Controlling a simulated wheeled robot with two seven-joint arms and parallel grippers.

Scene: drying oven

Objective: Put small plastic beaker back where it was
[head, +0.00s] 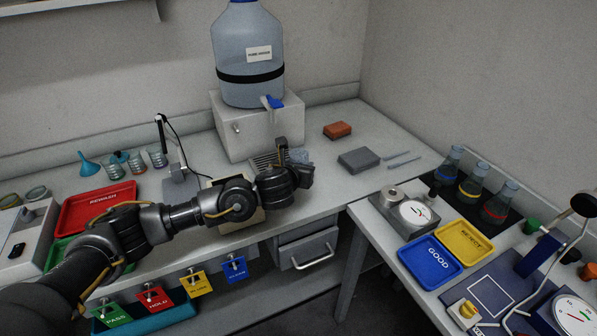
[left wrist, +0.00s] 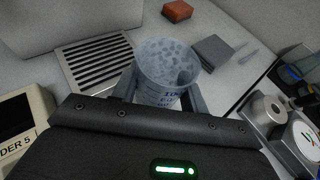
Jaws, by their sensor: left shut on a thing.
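The small plastic beaker (left wrist: 166,75) is translucent with blue markings and shows between my left fingers in the left wrist view. My left gripper (head: 294,156) is shut on it. In the head view the beaker (head: 300,156) shows only in part behind the gripper, near the slotted drain grate (head: 262,162) in front of the water jug's stand. I cannot tell whether its base touches the bench. My right gripper is not in view.
A large water jug (head: 247,55) with a blue tap stands on a white block (head: 230,128) behind the grate. An orange sponge (head: 337,130) and a grey block (head: 358,160) lie to the right. The bench between them is bare. A red tray (head: 97,207) is at left.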

